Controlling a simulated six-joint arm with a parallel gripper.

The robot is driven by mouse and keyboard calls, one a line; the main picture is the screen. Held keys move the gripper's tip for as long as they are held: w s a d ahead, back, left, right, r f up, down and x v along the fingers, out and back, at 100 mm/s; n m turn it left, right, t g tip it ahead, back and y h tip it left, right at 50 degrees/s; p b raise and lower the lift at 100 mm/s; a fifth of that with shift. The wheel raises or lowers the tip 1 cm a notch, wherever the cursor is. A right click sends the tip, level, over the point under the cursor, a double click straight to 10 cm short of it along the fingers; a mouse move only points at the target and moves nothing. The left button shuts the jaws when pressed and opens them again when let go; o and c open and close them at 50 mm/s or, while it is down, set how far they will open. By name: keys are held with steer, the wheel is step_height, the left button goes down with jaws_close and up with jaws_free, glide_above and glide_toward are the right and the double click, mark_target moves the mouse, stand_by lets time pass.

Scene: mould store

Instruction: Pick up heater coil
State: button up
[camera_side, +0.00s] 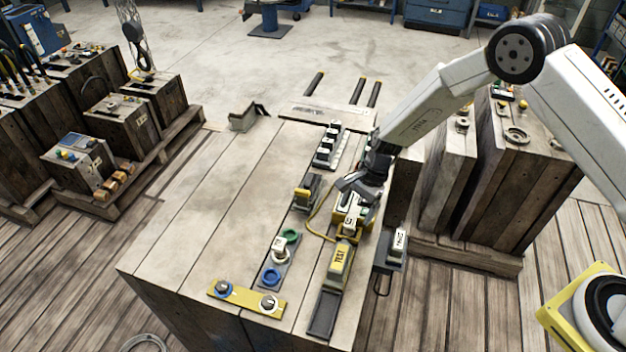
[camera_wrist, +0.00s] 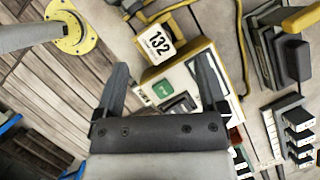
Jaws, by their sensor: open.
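I cannot tell for sure which thing is the heater coil. My gripper (camera_side: 364,186) is above the wooden bench top, over a yellow and white unit (camera_side: 341,222). In the wrist view my gripper (camera_wrist: 162,60) has its two dark fingers spread wide, with nothing held between them. The unit (camera_wrist: 188,70) lies beyond and between the fingers there, with a green button and a dark handle-like part on its face. My gripper hides part of the unit in the side view.
A yellow TEST block (camera_side: 339,259) lies in front of the unit, with a yellow cable (camera_side: 311,226) beside it. Green and blue rings, a yellow plate (camera_side: 246,297) with two knobs and a black-and-white block row (camera_side: 328,147) are also on the bench. The bench's left side is clear.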

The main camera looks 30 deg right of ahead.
mark_target(352, 220)
steer(key=shift+x, duration=2.6)
steer(key=shift+s, duration=0.15)
steer(key=shift+c, duration=0.2)
jaws_close()
